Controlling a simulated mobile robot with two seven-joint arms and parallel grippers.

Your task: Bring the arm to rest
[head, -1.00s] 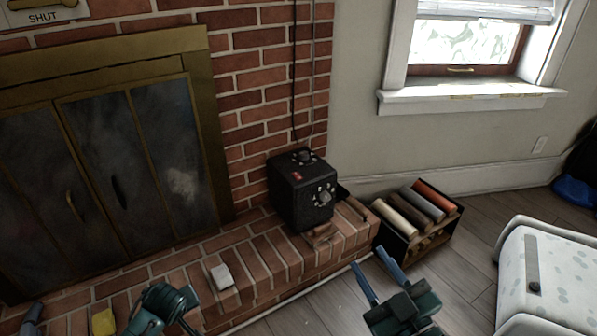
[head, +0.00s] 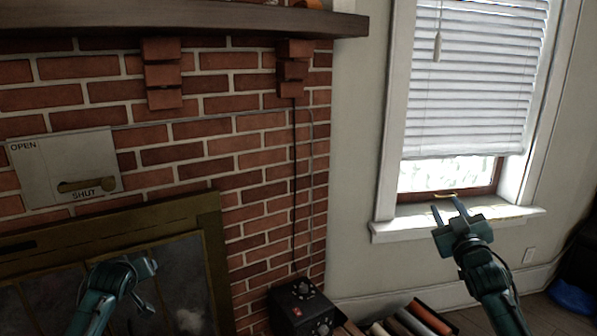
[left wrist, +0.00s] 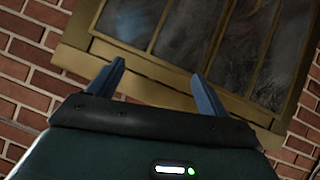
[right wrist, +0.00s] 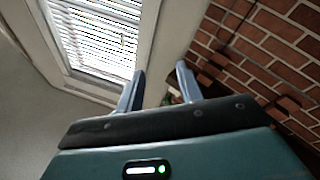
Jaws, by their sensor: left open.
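My right gripper (head: 447,204) is raised in front of the window sill in the head view, its two fingers apart and pointing up. In the right wrist view its fingers (right wrist: 160,68) are spread with nothing between them. My left arm stands in front of the fireplace doors at the lower left of the head view, where its fingers are hard to make out. In the left wrist view the left gripper (left wrist: 158,68) is open and empty, facing the brass fireplace frame.
The brass-framed fireplace (head: 213,250) is behind my left arm. A mantel (head: 200,18) runs above, with a damper plate (head: 60,165) on the bricks. A black box (head: 303,308) and log rack (head: 410,320) are low in the middle. The window (head: 470,90) is at right.

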